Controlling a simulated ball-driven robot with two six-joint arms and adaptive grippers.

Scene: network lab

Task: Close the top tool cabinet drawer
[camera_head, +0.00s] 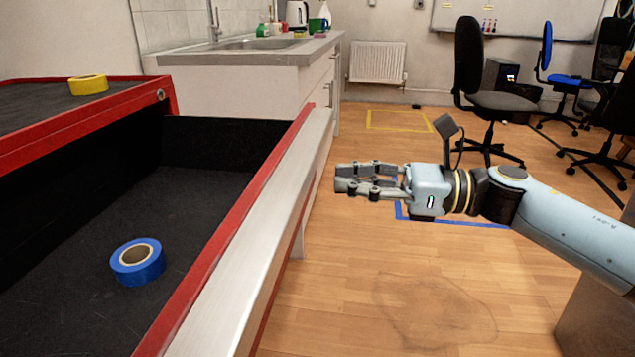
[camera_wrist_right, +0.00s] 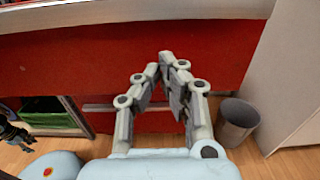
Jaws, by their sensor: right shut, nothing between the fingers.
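The red tool cabinet (camera_head: 20,145) stands at the left in the head view. Its top drawer (camera_head: 195,180) is pulled out, with a dark lining and a silver front rail (camera_head: 255,255). A blue tape roll (camera_head: 138,262) lies inside the drawer. My right gripper (camera_head: 338,178) is shut and empty, a short way to the right of the drawer front, pointing toward it. In the right wrist view, the fingertips (camera_wrist_right: 168,62) face the red drawer front (camera_wrist_right: 90,60) below the pale rail (camera_wrist_right: 130,12). The gap to it is hard to judge.
A yellow tape roll (camera_head: 88,84) sits on the cabinet top. A sink counter (camera_head: 250,50) stands behind the drawer. Office chairs (camera_head: 490,100) are at the back right. A grey bin (camera_wrist_right: 238,120) shows in the wrist view. The wooden floor (camera_head: 400,290) in front is clear.

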